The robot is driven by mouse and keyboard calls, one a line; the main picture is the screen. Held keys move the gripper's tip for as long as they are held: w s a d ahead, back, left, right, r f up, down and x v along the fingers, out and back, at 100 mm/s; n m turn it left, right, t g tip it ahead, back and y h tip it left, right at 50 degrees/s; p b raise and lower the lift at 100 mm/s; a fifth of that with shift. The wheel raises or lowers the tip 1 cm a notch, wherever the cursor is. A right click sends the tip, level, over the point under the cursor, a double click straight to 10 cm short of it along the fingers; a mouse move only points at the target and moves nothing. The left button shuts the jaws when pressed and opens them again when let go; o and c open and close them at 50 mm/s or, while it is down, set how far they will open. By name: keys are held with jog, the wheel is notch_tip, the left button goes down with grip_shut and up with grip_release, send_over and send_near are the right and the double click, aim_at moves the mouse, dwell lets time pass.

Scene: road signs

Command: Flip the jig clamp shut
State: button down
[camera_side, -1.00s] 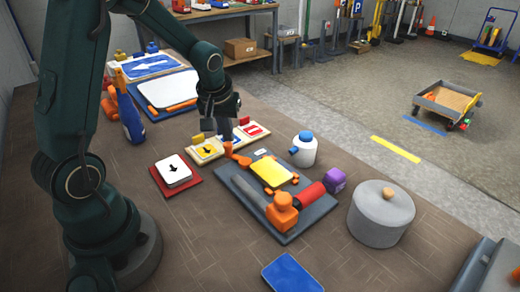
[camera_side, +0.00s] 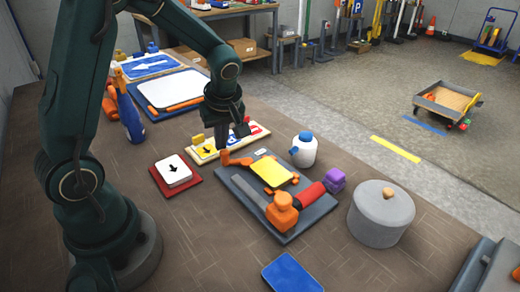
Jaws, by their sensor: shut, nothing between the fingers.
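The jig is a dark grey board (camera_side: 262,217) on the bench with a yellow plate (camera_side: 271,172) on it. A small orange clamp piece (camera_side: 237,160) stands at the board's back left corner, beside the plate. An orange block (camera_side: 282,212) with a red handle (camera_side: 309,194) and a grey bar sits along the front of the board. My gripper (camera_side: 224,147) is shut and empty, pointing down close to the small orange piece. I cannot tell whether they touch. The gripper partly hides the sign tray behind it.
A white arrow sign on a red base (camera_side: 163,183) lies left of the jig. A blue plate (camera_side: 291,274) lies in front.

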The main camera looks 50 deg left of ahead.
jog(key=n, duration=0.1)
jog(key=s+d+n+g, duration=0.1)
jog(key=n, duration=0.1)
jog(key=shift+d+n, duration=0.25)
jog(key=shift+n, duration=0.05)
jog(key=shift+d, duration=0.35)
dwell(0.4)
jog(key=a, duration=0.1)
jog(key=a+r, duration=0.2)
jog(key=shift+s+a, duration=0.25)
jog(key=shift+a, duration=0.1)
jog(key=v, duration=0.9)
jog(key=shift+d, duration=0.2)
